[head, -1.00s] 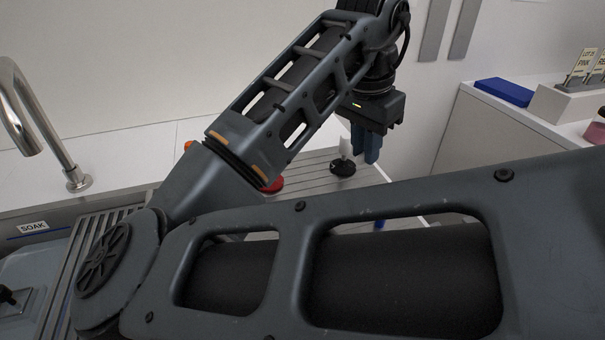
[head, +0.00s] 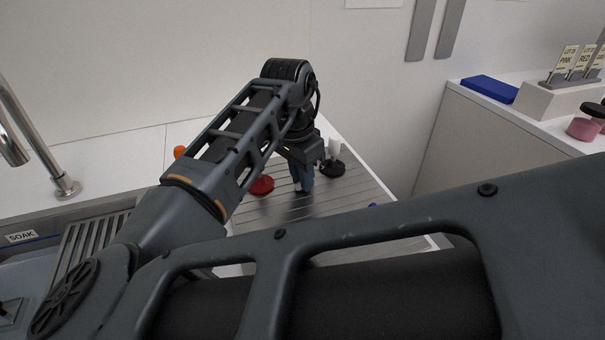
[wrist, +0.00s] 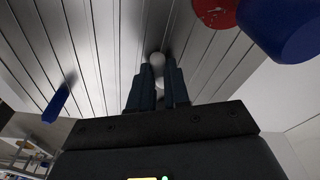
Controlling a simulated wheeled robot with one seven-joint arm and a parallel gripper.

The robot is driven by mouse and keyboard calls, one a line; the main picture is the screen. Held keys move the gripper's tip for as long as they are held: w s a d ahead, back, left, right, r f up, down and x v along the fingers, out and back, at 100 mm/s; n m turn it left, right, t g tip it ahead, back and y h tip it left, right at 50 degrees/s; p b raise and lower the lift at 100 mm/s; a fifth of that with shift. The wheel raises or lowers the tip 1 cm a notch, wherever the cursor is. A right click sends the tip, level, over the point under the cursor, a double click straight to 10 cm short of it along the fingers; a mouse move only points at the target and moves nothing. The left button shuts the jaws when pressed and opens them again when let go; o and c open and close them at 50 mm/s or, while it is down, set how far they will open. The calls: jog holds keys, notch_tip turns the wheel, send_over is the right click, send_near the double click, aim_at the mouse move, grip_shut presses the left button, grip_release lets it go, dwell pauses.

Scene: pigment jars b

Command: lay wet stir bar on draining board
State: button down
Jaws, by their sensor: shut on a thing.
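My gripper (head: 302,186) points down low over the ribbed grey draining board (head: 290,208). In the wrist view my gripper's dark blue fingers (wrist: 157,82) are closed on a small pale, rounded piece, the stir bar (wrist: 156,60), whose end shows between and just beyond the fingertips. The rest of the bar is hidden by the fingers. The board's slats (wrist: 105,45) lie close beneath it; I cannot tell whether the bar touches them. The bar cannot be made out in the head view.
A red disc (head: 261,186) lies left of my gripper, and a black lid (head: 332,168) with a white piece (head: 334,148) is to its right. A small blue item (wrist: 57,104) lies on the board. A blue object (wrist: 285,25) is near the fingers. A sink and tap (head: 62,182) are left.

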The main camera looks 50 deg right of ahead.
aim_at(297, 186)
jog(key=shift+f, duration=0.2)
jog(key=c, duration=1.1)
grip_release()
notch_tip(297, 186, up, 12)
jog(key=a, duration=0.1)
jog(key=shift+w+a+r+b, duration=0.15)
jog(key=shift+a+b, duration=0.15)
jog(key=shift+a, duration=0.05)
